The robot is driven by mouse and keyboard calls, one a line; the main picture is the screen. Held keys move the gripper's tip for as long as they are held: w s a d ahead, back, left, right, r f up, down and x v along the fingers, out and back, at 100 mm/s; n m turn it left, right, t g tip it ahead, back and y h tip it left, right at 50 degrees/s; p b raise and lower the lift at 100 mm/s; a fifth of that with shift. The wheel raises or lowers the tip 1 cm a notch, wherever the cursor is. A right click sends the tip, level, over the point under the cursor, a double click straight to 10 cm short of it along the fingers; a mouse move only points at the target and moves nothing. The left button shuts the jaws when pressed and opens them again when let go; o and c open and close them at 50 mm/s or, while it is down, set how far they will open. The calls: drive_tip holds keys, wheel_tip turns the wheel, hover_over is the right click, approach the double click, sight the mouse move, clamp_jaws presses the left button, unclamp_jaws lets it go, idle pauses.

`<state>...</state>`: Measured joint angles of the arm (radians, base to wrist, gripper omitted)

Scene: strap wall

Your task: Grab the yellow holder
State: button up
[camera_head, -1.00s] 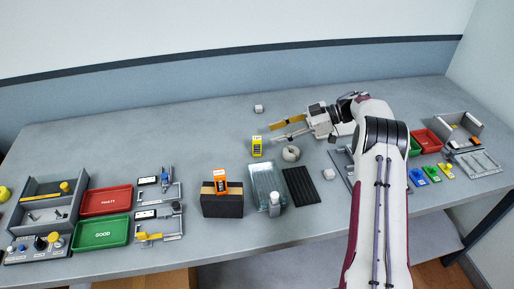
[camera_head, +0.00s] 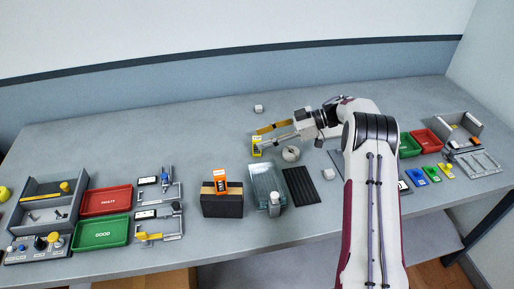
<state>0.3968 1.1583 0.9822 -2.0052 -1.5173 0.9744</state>
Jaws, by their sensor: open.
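The yellow holder (camera_head: 256,148), a small upright yellow block with a dark label, stands on the table left of the arm, behind the clear tray. My gripper (camera_head: 261,137) is open, with its fingers reaching left to the holder. One finger lies behind the holder's top and the other comes close to its right front side. Whether the fingers touch it cannot be told.
A white roll (camera_head: 291,154) stands just right of the holder, below my gripper. A clear tray (camera_head: 265,182), a black ribbed mat (camera_head: 300,186) and an orange holder (camera_head: 220,182) on a dark box (camera_head: 222,204) are nearer. The table behind is mostly clear.

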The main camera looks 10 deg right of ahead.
drive_tip(key=shift+x, duration=1.45)
clamp_jaws()
